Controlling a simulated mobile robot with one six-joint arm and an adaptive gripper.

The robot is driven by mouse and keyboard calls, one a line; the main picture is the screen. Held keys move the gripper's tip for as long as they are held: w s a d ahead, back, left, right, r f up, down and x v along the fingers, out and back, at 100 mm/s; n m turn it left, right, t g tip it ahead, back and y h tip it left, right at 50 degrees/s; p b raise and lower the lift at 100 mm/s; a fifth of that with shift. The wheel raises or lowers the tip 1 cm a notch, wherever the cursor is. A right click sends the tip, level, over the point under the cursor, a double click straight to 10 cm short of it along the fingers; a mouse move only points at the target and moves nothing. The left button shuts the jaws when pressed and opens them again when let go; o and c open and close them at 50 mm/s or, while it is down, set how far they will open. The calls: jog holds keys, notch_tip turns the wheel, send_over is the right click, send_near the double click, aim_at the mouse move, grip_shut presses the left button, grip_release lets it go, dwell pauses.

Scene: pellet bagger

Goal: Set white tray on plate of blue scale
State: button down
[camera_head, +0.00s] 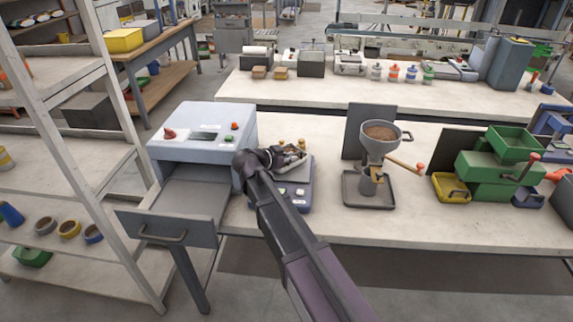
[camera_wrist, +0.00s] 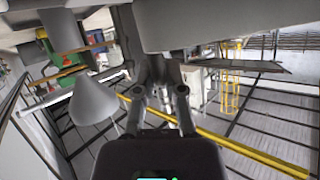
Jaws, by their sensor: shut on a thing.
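The blue scale (camera_head: 292,196) stands on the white bench, just right of the pale blue machine.
The pale blue machine (camera_head: 203,132) with a grey open drawer (camera_head: 170,226) is close on the left. A hopper (camera_head: 381,140) on a dark tray stands to the right, with green bins (camera_head: 492,165) farther right. Bare bench (camera_head: 334,205) lies between scale and hopper.

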jog(key=shift+f+b, duration=0.35)
jog(key=shift+f, duration=0.35)
jog(key=c, duration=0.7)
grip_release()
jog(key=shift+s+a+r, duration=0.1)
jog(key=shift+r, duration=0.05)
jog(key=p+v, duration=0.4)
jog(key=v, duration=0.7)
jog(key=shift+s+a+r+p, duration=0.15)
jog(key=shift+s+a+p, duration=0.05)
jog(key=shift+a+p, duration=0.1)
jog(key=shift+d, duration=0.2)
